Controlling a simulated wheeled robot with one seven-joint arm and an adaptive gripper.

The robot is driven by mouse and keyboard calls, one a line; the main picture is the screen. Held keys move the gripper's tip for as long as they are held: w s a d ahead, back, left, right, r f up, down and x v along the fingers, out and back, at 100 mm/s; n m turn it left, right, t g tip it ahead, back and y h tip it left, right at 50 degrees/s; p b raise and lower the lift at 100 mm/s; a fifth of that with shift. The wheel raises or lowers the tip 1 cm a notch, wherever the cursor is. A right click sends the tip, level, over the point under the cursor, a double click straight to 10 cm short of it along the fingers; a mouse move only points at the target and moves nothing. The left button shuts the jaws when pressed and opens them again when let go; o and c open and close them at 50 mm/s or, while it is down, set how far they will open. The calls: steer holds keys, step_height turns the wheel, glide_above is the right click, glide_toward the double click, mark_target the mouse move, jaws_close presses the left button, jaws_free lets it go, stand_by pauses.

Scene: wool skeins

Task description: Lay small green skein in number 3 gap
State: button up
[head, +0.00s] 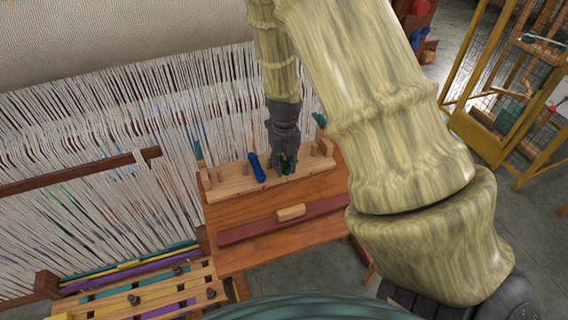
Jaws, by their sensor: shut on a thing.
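My gripper (286,164) points down over a light wooden peg board (231,186) and is shut on a small green skein (290,168). Only part of the green skein shows between and below the fingers. It is low over the board, right of a blue skein (256,168) that lies among the pegs. I cannot tell whether the green skein touches the board. No gap numbers are readable, and the gripper hides part of the pegs and gaps.
The board tops a brown wooden cabinet (232,218) with a red strip and light handle (291,212). A loom with white warp threads (100,130) stands behind and left. A slatted bench (150,292) is at lower left. A yellow rack (480,135) stands right.

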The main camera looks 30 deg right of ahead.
steer(key=shift+s+f, duration=0.1)
steer(key=o, duration=0.6)
steer(key=shift+f, duration=0.1)
steer(key=shift+c, duration=0.2)
steer(key=shift+r, duration=0.65)
step_height(320, 180, up, 11)
steer(key=b, duration=0.1)
steer(key=shift+r, duration=0.1)
